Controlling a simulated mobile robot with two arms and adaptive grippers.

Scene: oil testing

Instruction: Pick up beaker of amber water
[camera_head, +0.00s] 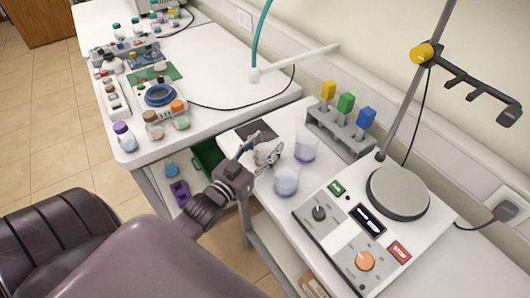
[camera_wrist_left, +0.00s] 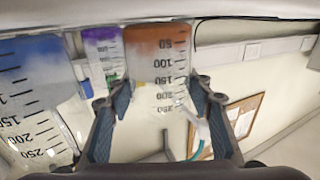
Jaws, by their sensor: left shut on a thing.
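In the left wrist view, the beaker of amber water (camera_wrist_left: 156,62) stands between the fingers of my left gripper (camera_wrist_left: 160,95), which is shut on it. That view is upside down, with the liquid at the top of the picture. In the head view, my left gripper (camera_head: 267,154) is at the small table's left end, and its fingers hide most of the amber beaker. A beaker of blue liquid (camera_head: 287,183) is close by in front, also at the left in the wrist view (camera_wrist_left: 30,110). A beaker of purple liquid (camera_head: 306,150) stands to the right, behind the blue one. My right gripper does not show.
A hotplate with a round plate (camera_head: 399,192) and a tall stand (camera_head: 414,85) is to the right. A rack with yellow, green and blue-topped items (camera_head: 338,133) stands behind the beakers. A dark pad (camera_head: 256,131) is beside the gripper. Bottles crowd the left bench (camera_head: 225,80).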

